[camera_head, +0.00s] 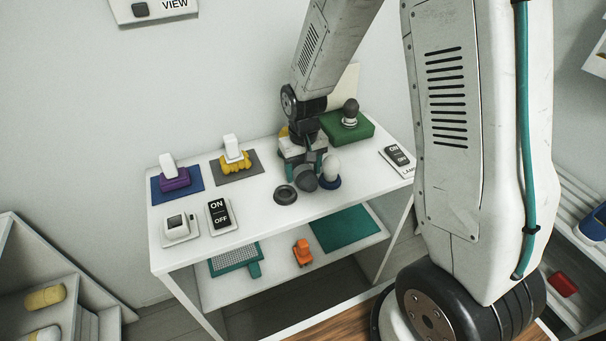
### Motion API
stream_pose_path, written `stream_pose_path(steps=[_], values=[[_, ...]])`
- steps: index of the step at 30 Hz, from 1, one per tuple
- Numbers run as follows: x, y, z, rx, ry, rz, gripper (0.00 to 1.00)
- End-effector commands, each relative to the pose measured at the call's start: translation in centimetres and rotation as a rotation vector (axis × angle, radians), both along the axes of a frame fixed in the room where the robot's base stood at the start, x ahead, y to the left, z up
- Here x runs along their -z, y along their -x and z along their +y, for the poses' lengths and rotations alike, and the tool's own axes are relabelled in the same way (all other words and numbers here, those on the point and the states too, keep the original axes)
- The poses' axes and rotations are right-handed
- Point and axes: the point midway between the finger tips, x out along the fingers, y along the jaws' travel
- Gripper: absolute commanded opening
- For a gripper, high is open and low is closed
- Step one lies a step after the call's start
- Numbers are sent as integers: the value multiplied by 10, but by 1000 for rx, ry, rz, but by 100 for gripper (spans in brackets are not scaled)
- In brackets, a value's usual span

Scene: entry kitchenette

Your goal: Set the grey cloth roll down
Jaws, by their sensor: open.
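A dark grey rounded thing (304,182), which looks like the end of the grey cloth roll, is on the white table's top (255,205) near its front edge. My gripper (307,167) is low over the table, right behind and above this grey thing. Its jaws are open, but the fingers are small and partly hidden by the grey thing, so I cannot tell whether they touch it. A dark ring (285,194) lies just left of the grey thing. A white-topped knob on a blue base (331,172) stands close on its right.
A green block (360,131) with a dark knob (350,112) is behind right. A purple-based item (174,179) and a yellow item (236,162) stand on mats at left. ON/OFF switches (219,214) (397,156) lie at the edges. The front middle-left is clear.

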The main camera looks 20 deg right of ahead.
Motion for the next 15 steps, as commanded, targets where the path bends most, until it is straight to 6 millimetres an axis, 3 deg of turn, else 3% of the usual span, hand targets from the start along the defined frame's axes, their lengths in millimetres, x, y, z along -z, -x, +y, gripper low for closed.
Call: stream_pose_path(steps=[4,8,11,15], values=[[0,0,0,0,0,-1,62],[-1,0,0,0,0,-1,28],[-1,0,0,0,0,-1,23],[-1,0,0,0,0,-1,23]])
